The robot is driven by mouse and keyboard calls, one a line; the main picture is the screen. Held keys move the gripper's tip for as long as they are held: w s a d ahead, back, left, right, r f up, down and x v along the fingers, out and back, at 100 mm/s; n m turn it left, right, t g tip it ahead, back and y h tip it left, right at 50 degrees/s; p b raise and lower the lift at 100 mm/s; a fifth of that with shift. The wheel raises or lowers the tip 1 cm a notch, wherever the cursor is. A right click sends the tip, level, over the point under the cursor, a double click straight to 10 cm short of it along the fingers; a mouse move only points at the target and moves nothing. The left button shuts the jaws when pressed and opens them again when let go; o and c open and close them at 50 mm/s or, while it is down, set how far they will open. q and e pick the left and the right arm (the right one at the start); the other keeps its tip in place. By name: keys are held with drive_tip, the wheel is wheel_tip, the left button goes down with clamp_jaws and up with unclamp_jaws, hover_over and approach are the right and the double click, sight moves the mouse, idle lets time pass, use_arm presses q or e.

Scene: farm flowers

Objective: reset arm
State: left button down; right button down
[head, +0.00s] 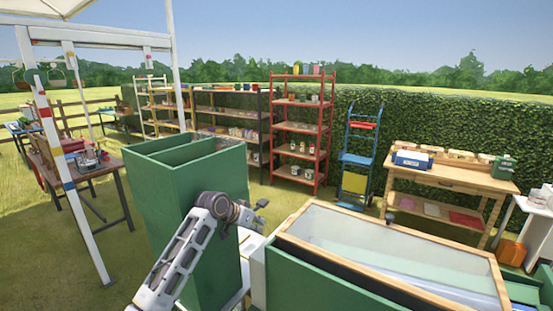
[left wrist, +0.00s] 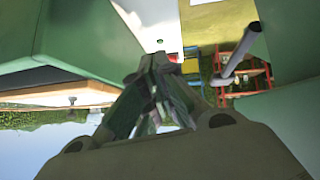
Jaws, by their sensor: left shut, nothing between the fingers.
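My left arm comes in from the bottom left of the head view. Its gripper (head: 262,204) is over the gap between the tall green bin and the glass-topped box. In the left wrist view the fingers of my left gripper (left wrist: 155,62) meet at their tips, with nothing between them. My right gripper is not in view.
A tall green bin (head: 150,195) stands close behind and left of my left arm. A green box with a wood-framed glass lid (head: 300,232) fills the lower right. Farther back are a red shelf (head: 272,125), a blue hand truck (head: 346,158) and a wooden workbench (head: 455,180).

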use_arm(q)
drive_tip(key=s+a+f+n+g+y, duration=0.1)
drive_tip(key=s+a+f, duration=0.1)
drive_tip(key=s+f, duration=0.65)
drive_tip(key=s+a+f+y, duration=0.1)
drive_tip(key=s+a+f, duration=0.2)
drive_tip(key=s+f, duration=0.55)
drive_tip(key=s+a+f+n+g+y, duration=0.15)
drive_tip(key=s+a, duration=0.45)
drive_tip(key=s, duration=0.6)
drive_tip(key=s+a+f+n+g+y, duration=0.1)
drive_tip(key=s+a+n+y, duration=0.3)
drive_tip(key=s, duration=0.9)
wheel_tip(320, 180, down, 32)
drive_tip(key=s+a+f+m+h, duration=0.1)
drive_tip(key=s+m+h, duration=0.1)
drive_tip(key=m, duration=0.1)
drive_tip(key=s+a+f+g, duration=0.1)
drive_tip(key=s+a+f, duration=0.1)
drive_tip(key=s+f, duration=0.8)
drive_tip(key=s+a+f+g, duration=0.1)
drive_tip(key=s+a+f, duration=0.1)
drive_tip(key=s+f, duration=0.8)
drive_tip(key=s, duration=0.3)
drive_tip(key=shift+y, duration=0.35)
